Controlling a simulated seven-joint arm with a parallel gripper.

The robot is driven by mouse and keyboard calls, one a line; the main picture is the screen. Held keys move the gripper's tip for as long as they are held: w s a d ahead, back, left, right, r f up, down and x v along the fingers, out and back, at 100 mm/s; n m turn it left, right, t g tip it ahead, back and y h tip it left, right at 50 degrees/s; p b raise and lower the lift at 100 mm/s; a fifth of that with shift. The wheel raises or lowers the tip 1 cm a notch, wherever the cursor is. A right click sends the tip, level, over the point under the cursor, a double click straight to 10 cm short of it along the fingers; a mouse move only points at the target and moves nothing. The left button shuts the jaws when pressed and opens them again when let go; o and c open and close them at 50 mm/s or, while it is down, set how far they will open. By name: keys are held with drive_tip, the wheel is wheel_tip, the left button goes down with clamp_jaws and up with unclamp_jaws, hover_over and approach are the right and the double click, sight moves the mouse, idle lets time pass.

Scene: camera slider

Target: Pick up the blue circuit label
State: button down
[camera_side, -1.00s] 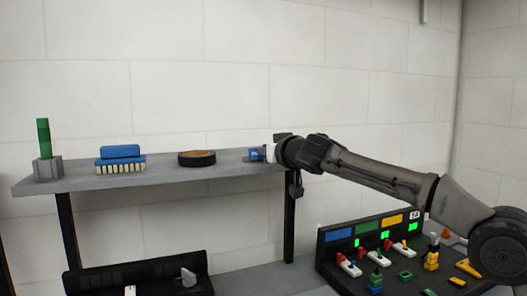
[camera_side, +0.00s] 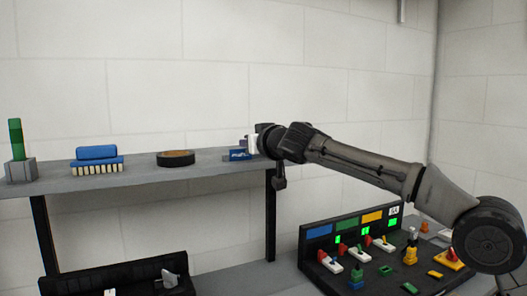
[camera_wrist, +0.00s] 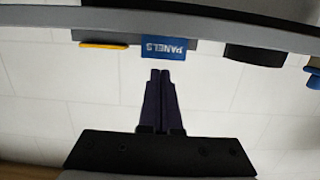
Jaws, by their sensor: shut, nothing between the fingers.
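A blue label (camera_side: 239,155) with white lettering is at the right end of the grey shelf (camera_side: 130,180). In the wrist view the blue label (camera_wrist: 164,48) reads "PANELS" upside down, against the shelf edge. My gripper (camera_wrist: 160,72) is shut and empty. Its fingertips point at the label, with a small gap between them in that picture. In the side view my gripper (camera_side: 250,143) is at the label's right and slightly above it; its fingertips are hard to make out. Another blue plate (camera_side: 318,231) is on the black breaker panel.
On the shelf are a black tape roll (camera_side: 176,158), a blue brush (camera_side: 97,160) and a green rod in a grey holder (camera_side: 21,170). A yellow item (camera_wrist: 103,45) is beside the label. The breaker panel with switches (camera_side: 350,240) stands below my arm.

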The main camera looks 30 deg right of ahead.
drive_tip(key=c, duration=1.6)
unclamp_jaws()
drive_tip(key=s, duration=1)
drive_tip(key=shift+s, duration=0.3)
drive_tip(key=c, duration=1.1)
unclamp_jaws()
drive_tip(key=shift+s, duration=0.15)
drive_tip(key=o, duration=0.9)
drive_tip(key=shift+o, duration=0.2)
